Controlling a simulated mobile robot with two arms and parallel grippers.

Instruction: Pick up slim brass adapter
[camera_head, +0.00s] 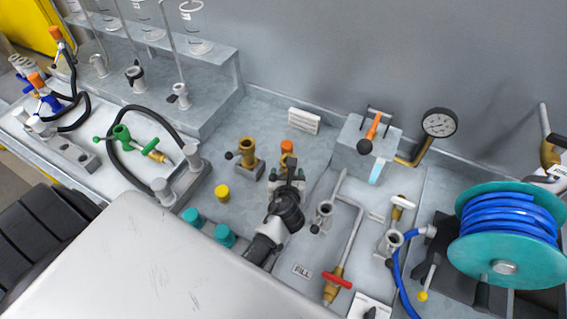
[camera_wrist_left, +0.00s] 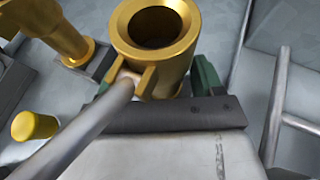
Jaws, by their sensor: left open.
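A brass adapter (camera_head: 286,148) with an orange top stands upright on the bench in the head view. In the left wrist view it looms close as a hollow brass tube (camera_wrist_left: 160,40) with a lug and a grey lever rod. My left gripper (camera_head: 286,176) is open just in front of it. In the left wrist view, green parts that look like its finger pads show on either side of the tube, partly hidden. A second brass fitting (camera_head: 247,152) with a black-knobbed lever stands to the left, also in the left wrist view (camera_wrist_left: 62,35). I cannot tell which is the slim one.
A yellow cap (camera_head: 222,193) and teal caps (camera_head: 224,235) are left of my gripper. A grey valve fitting (camera_head: 324,212) and a red-handled pipe (camera_head: 337,280) are close on the right. A blue hose reel (camera_head: 510,245) stands far right. A glassware shelf (camera_head: 225,60) is behind left.

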